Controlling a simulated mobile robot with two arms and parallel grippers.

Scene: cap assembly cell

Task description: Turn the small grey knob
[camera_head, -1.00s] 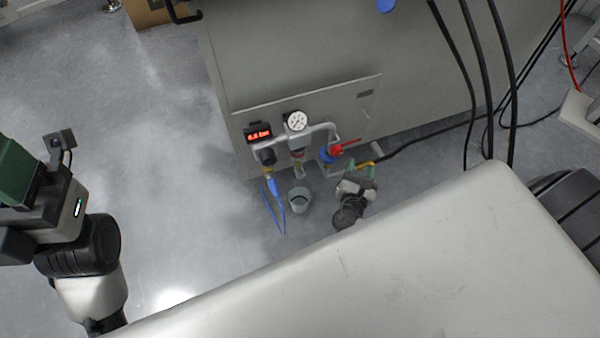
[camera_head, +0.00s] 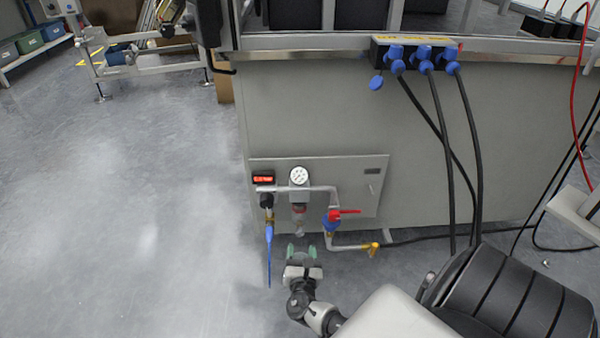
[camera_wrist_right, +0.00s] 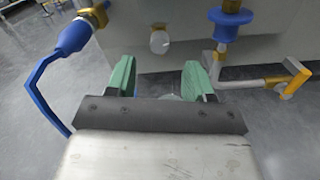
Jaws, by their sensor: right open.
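The small grey knob (camera_head: 299,233) appears to be the pale piece at the bottom of the filter unit (camera_head: 298,212), under the round gauge. In the right wrist view, a small light grey round knob (camera_wrist_right: 159,41) shows above and between my fingertips, apart from both. My right gripper (camera_head: 302,252) is open, with green fingers and nothing seen between them. It is just below the knob in the head view, and its fingers also show in the right wrist view (camera_wrist_right: 158,76). My left gripper is out of view.
A blue hose (camera_head: 269,250) hangs left of my right gripper. A red-handled valve (camera_head: 334,215) and a yellow-handled tap (camera_head: 372,249) are to its right. The pipework is on the front of a grey cabinet (camera_head: 420,150). The floor at left is clear.

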